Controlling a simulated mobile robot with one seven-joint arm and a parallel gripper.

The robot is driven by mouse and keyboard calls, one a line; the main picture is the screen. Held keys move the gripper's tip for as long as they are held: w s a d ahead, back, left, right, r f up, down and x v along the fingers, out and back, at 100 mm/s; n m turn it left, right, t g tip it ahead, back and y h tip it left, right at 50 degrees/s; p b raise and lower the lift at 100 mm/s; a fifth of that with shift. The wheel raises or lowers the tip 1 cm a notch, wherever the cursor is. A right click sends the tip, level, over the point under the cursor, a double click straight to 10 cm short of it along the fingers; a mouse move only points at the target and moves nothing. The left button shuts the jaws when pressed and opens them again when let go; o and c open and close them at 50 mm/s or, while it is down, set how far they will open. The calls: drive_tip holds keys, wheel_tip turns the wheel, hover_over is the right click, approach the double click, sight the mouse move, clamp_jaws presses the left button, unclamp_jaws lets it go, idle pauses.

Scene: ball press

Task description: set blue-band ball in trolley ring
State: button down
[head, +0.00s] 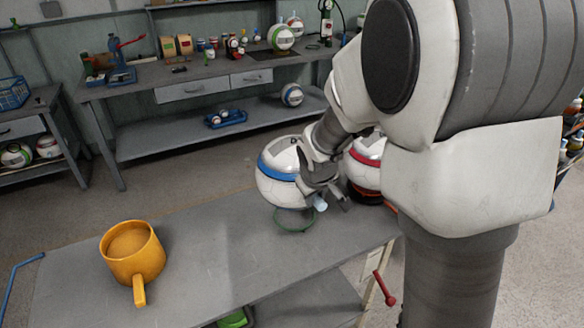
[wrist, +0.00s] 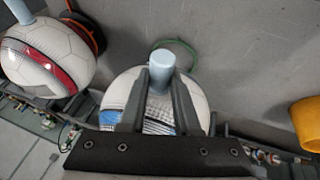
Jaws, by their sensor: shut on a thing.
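The white ball with the blue band (head: 276,174) is at the trolley top's far edge, partly hidden by my gripper (head: 328,192). In the wrist view my gripper (wrist: 162,82) has its two fingers closed around the pale blue peg (wrist: 162,58) on the ball (wrist: 118,88). The peg's end also shows in the head view (head: 319,203). The thin green ring (head: 294,228) lies on the grey trolley top (head: 215,240), at the ball's lower side. It also shows past the peg in the wrist view (wrist: 186,45). I cannot tell whether the ball touches the ring.
A red-band ball (head: 366,166) stands close to the right, partly behind my arm; an orange-red ring (wrist: 98,38) shows beside it. A yellow mug (head: 133,254) stands at the left on the trolley. The top between mug and ring is clear. A workbench (head: 215,85) stands behind.

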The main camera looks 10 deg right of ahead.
drive_tip(key=w, duration=0.1)
drive_tip(key=w+f, duration=0.1)
drive_tip(key=shift+w+a+f, duration=0.2)
drive_tip(key=shift+w, duration=0.1)
drive_tip(key=shift+f+b, duration=0.35)
drive_tip(key=shift+f, duration=1.65)
drive_tip(key=shift+f+b, duration=0.35)
drive_tip(key=shift+b, duration=0.05)
drive_tip(key=c, duration=0.6)
unclamp_jaws()
drive_tip(key=shift+r, duration=0.15)
